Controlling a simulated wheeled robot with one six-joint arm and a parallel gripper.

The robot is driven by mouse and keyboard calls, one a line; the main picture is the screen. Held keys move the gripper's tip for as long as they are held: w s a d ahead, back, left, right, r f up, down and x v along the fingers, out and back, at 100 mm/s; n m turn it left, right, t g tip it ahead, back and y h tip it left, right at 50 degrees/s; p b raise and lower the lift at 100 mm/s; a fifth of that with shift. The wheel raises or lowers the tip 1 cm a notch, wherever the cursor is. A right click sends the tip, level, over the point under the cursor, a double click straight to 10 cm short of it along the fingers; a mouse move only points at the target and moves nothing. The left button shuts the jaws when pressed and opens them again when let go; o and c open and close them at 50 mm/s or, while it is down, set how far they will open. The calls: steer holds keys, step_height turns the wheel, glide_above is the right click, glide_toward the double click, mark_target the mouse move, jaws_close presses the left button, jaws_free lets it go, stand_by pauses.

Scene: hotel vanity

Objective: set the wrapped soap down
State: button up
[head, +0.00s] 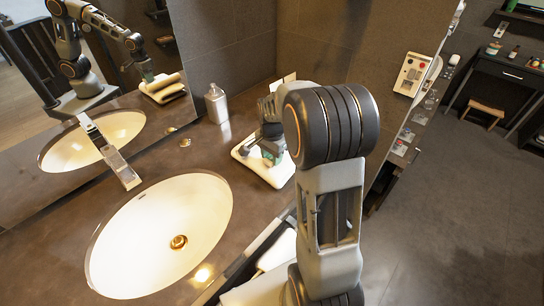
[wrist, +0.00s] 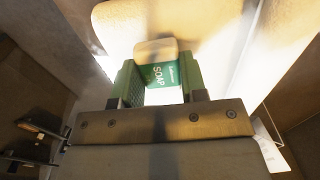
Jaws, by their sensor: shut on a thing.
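The wrapped soap (wrist: 155,50) is a cream bar with a green paper band marked SOAP. It sits between the two green finger pads of my gripper (wrist: 158,74) in the wrist view, which is shut on it. In the head view my gripper (head: 268,152) is low over a white tray (head: 279,176) on the counter, right of the sink. My arm hides much of the tray there, and I cannot make out the soap. Whether the soap touches the tray, I cannot tell.
A pale bottle (head: 216,103) stands on the counter left of the tray. The oval sink (head: 150,245) and its faucet (head: 123,170) are further left. The mirror (head: 95,60) reflects my arm, the tray and a tan roll.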

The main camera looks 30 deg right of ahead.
steer(key=shift+f, duration=0.3)
steer(key=shift+f, duration=0.2)
steer(key=o, duration=0.9)
